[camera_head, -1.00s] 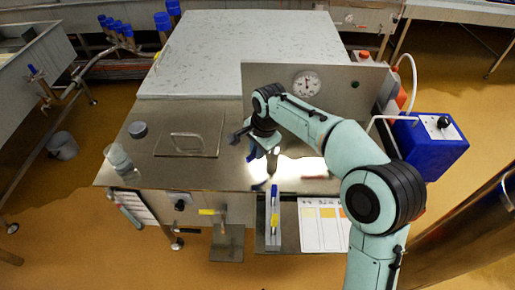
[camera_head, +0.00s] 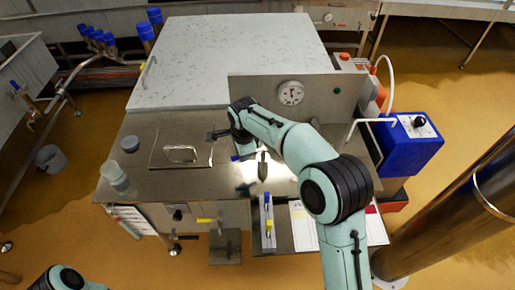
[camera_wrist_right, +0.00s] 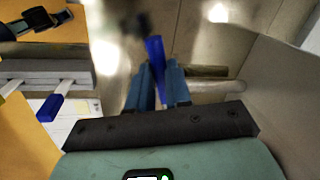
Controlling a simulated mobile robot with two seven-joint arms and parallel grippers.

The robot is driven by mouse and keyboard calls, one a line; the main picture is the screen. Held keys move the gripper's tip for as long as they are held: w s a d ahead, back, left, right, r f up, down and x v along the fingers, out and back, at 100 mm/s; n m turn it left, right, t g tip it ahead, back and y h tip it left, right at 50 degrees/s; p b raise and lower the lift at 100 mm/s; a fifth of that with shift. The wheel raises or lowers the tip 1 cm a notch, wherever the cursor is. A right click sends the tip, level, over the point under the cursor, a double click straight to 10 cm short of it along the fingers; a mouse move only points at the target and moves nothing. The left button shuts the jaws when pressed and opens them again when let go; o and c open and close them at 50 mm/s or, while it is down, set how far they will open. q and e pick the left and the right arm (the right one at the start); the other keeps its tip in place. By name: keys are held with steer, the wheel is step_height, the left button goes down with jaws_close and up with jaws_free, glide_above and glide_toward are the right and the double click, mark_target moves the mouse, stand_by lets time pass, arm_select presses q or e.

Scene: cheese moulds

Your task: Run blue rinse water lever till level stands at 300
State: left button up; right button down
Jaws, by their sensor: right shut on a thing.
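The blue lever (camera_wrist_right: 155,55) shows between the fingers of my right gripper (camera_wrist_right: 159,88) in the right wrist view. The gripper is shut on it. In the head view the blue lever (camera_head: 243,157) shows beside my right wrist, above the steel worktop; the arm hides part of this area. A round white dial (camera_head: 291,93) is on the upright steel panel behind; its numbers are too small to read. I cannot make out a level marked 300. My left gripper is not in view; only a piece of my left arm shows at the bottom left.
A hatch with a handle (camera_head: 180,153), a grey cup (camera_head: 130,144) and a clear jar (camera_head: 115,177) are on the worktop's left. A blue box with a knob (camera_head: 410,143) stands at right. A yellow-handled lever (camera_head: 208,220) sticks out at the front.

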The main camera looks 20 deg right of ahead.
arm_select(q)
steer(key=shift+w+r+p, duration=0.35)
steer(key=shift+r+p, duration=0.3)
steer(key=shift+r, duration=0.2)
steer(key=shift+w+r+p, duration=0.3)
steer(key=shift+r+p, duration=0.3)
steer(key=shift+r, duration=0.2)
arm_select(e)
steer(key=shift+w+d+r+m+h, duration=0.1)
steer(key=shift+w+m+h, duration=0.1)
steer(key=shift+w+m, duration=0.6)
steer(key=shift+w+d+r+m+h, duration=0.15)
steer(key=shift+w+m, duration=0.35)
steer(key=shift+m, duration=0.6)
steer(key=shift+f, duration=0.1)
steer(key=c, duration=1.1)
jaws_free()
steer(key=shift+o, duration=0.2)
steer(key=shift+f, duration=0.1)
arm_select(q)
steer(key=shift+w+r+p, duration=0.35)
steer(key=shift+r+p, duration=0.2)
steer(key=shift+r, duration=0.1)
arm_select(e)
steer(key=v, duration=1.3)
steer(key=shift+r, duration=0.25)
steer(key=shift+a, duration=0.1)
